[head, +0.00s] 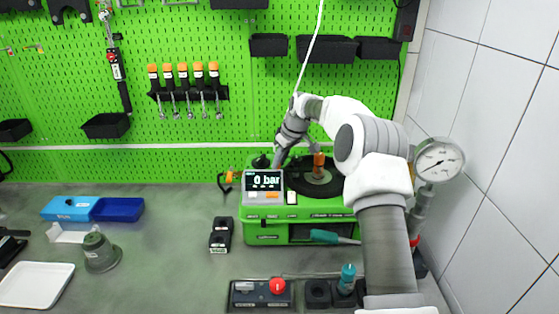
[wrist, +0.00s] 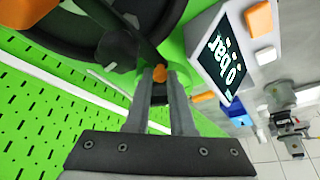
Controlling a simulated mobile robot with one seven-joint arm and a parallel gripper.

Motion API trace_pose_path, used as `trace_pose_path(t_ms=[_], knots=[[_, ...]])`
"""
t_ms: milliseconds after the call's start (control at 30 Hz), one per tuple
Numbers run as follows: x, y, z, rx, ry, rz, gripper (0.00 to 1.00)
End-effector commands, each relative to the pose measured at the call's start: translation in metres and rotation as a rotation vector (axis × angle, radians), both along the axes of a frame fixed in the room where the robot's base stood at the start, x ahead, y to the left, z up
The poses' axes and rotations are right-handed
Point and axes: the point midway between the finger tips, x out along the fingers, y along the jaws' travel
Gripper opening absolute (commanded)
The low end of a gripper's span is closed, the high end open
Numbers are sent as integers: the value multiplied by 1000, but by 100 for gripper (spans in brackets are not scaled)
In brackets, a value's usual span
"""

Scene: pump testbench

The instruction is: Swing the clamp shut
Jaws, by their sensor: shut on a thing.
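The green test bench (head: 262,228) stands against the wall, with a display reading "0 bar" (head: 265,181) at its front left. My gripper (head: 272,161) reaches down behind the display, and its fingers are partly hidden in the head view. In the wrist view, my gripper (wrist: 160,95) is shut on the clamp, whose dark bar (wrist: 122,28) runs up and left from between the fingertips. An orange tip (wrist: 159,73) shows at the fingertips. The clamp's position relative to its seat is hard to tell.
A round dark plate (head: 301,178) on the bench carries an orange-topped part (head: 319,160). A pressure gauge (head: 438,160) stands at the right by the tiled wall. An orange-handled item (head: 230,176) sits left of the display. Blue bins (head: 118,209) lie at the left.

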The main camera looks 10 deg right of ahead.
Motion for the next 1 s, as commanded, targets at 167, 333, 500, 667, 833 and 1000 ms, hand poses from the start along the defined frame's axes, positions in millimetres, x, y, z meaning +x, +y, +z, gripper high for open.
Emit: trace_pose_path(t_ms=[167,333,500,667,833,1000], knots=[[0,0,0,1,0,-2,0],[0,0,0,0,-1,-2,45],[0,0,0,0,-1,-2,52],[0,0,1,1,-1,-3,52],[-4,-4,14,0,-3,-4,52],[-14,-13,48,0,-6,-5,52]])
